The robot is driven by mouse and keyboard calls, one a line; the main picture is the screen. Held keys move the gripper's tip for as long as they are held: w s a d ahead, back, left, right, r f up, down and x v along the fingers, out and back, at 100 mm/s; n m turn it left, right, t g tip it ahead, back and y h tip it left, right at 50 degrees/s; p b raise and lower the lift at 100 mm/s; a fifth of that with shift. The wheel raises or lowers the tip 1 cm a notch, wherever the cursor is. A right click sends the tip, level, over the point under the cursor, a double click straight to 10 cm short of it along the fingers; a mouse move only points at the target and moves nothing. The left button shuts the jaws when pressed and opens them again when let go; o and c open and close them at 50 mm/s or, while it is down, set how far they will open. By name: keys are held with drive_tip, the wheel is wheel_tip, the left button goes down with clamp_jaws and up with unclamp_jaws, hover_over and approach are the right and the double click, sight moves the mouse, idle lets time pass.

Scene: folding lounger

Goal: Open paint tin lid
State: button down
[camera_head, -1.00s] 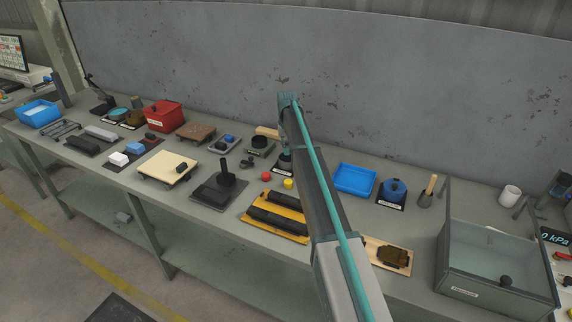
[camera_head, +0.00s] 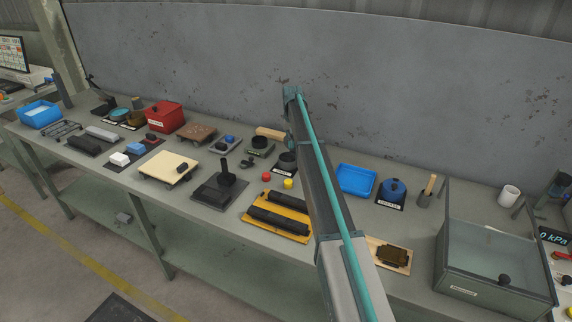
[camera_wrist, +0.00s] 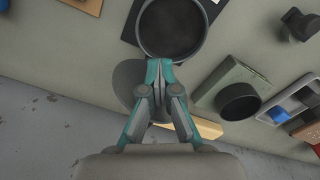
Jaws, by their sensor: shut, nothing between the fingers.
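A dark round open tin (camera_wrist: 172,28) stands on a dark mat at the top of the wrist view. It also shows in the head view (camera_head: 286,163), partly hidden by my arm. A flat grey disc (camera_wrist: 127,80), which looks like its lid, shows beside the tin on the wall side, partly behind my fingers. I cannot tell whether it is still joined to the tin. My gripper (camera_wrist: 159,66) is shut and empty, its tips over the disc near the tin's rim.
A grey box with a black round part (camera_wrist: 239,101) stands right of the gripper in the wrist view. A wooden piece (camera_wrist: 208,128) lies near the fingers. The grey wall (camera_head: 400,90) rises close behind the bench. A blue tray (camera_head: 356,180) lies right of my arm.

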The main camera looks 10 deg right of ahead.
drive_tip(key=f, duration=0.1)
drive_tip(key=w+d+f, duration=0.1)
drive_tip(key=shift+w+d+f, duration=0.1)
drive_tip(key=shift+d+f, duration=0.1)
drive_tip(key=shift+f, duration=0.1)
drive_tip(key=shift+s+a+r, duration=0.1)
drive_tip(key=shift+s+a, duration=0.05)
drive_tip(key=shift+s, duration=0.1)
drive_tip(key=shift+s+a+f, duration=0.2)
drive_tip(key=shift+s+a, duration=0.4)
drive_tip(key=shift+s+a+r, duration=0.25)
wheel_tip(320, 180, up, 7)
drive_tip(key=p, duration=0.3)
drive_tip(key=shift+a, duration=0.15)
